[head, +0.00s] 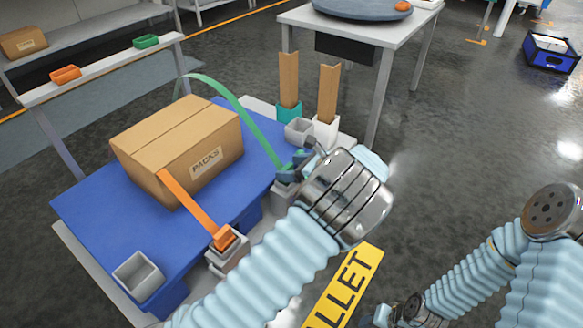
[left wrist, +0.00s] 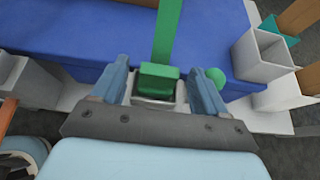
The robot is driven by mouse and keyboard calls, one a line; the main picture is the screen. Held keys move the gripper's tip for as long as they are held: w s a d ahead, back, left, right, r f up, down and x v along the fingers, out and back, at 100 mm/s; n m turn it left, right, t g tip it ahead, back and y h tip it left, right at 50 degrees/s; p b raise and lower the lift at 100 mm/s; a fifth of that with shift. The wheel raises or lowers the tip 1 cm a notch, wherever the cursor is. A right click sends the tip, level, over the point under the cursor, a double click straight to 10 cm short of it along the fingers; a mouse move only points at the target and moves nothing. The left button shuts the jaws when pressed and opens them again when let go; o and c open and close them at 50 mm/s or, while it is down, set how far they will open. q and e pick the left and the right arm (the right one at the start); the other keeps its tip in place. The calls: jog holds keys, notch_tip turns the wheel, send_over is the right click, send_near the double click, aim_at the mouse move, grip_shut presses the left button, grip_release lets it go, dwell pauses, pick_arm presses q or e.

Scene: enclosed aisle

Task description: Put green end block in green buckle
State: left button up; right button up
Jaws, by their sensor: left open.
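The green end block (left wrist: 158,80) is at the end of the green strap (head: 225,98) in the left wrist view. It sits at the mouth of a grey buckle (left wrist: 154,102), between my open left gripper's (left wrist: 160,88) two blue fingers, with gaps at both sides. How deep the block sits I cannot tell. In the head view my left gripper (head: 291,167) is at the right edge of the blue pallet and partly hides block and buckle. The right gripper (head: 385,315) is at the bottom edge, low and away from the pallet; its jaws are unclear.
A cardboard box (head: 180,145) lies on the blue pallet top (head: 90,215). An orange strap's end block (head: 223,238) is at another grey buckle (head: 228,260). Grey bins (head: 138,275), upright brown posts (head: 328,92) and a round green knob (left wrist: 216,76) are nearby.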

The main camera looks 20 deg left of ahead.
pick_arm(q)
jog(key=v, duration=1.1)
jog(key=shift+d+p, duration=0.2)
jog(key=shift+p, duration=0.25)
jog(key=shift+c, duration=0.2)
